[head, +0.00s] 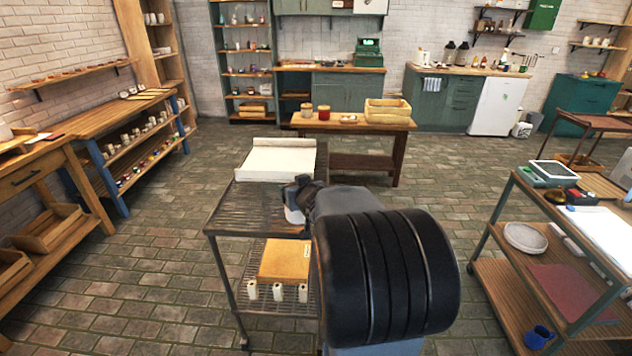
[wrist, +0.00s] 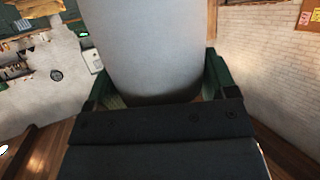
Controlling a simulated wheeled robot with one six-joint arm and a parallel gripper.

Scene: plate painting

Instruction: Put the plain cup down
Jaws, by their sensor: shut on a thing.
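The plain cup (wrist: 160,45) is a smooth white-grey shape filling the upper middle of the wrist view. My gripper (wrist: 160,82) is shut on it, with a dark green finger on each side. In the head view the cup (head: 293,215) shows as a small pale patch beside my gripper (head: 300,194), over the wire top of a metal trolley (head: 250,206). My arm hides part of the cup and the trolley's right side. I cannot tell whether the cup touches the rack.
A white slab (head: 277,160) covers the trolley's far end. The near wire top looks bare. A yellow-brown block (head: 284,260) and several small white cylinders (head: 278,291) are on its lower shelf. A wooden table (head: 350,126) stands behind, and a cluttered cart (head: 545,203) stands right.

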